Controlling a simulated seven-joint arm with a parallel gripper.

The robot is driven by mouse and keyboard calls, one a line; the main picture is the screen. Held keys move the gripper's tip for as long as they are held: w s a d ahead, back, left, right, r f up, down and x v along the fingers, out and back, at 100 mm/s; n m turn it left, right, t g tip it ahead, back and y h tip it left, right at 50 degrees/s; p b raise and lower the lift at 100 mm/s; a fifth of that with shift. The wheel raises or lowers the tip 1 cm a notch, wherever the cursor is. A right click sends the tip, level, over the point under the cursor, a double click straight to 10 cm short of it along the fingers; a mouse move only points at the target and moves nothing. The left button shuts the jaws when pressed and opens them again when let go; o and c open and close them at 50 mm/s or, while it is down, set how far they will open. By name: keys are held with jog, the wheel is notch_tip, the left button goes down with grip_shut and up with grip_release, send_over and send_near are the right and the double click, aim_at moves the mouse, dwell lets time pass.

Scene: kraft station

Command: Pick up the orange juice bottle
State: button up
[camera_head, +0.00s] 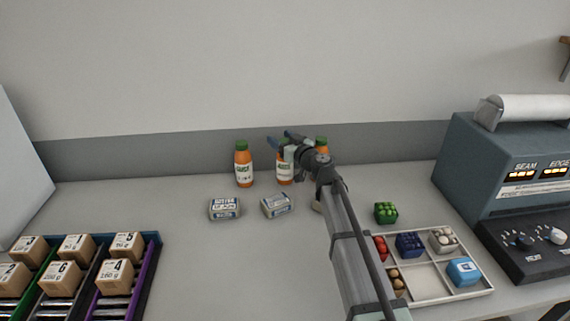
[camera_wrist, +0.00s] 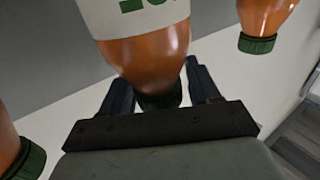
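Three orange juice bottles with green caps stand upright in a row near the wall: the left bottle (camera_head: 244,168), the middle bottle (camera_head: 284,176) and the right bottle (camera_head: 321,142), mostly hidden by my arm. My gripper (camera_head: 284,145) is at the top of the middle bottle. In the wrist view, my open gripper (camera_wrist: 160,88) has a finger on each side of the middle bottle's cap and neck (camera_wrist: 150,65), with a gap visible at the left finger. Parts of the other two bottles show at the upper right (camera_wrist: 264,18) and lower left (camera_wrist: 18,155).
Two small tins (camera_head: 224,209) (camera_head: 277,205) lie in front of the bottles. A compartment tray (camera_head: 430,284) and a green block (camera_head: 386,212) are to the right, beside a blue-grey machine (camera_head: 465,165). A rack with numbered blocks (camera_head: 153,250) is at left.

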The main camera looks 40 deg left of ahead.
grip_shut()
dwell(0.3)
jog(key=shift+r, duration=0.1)
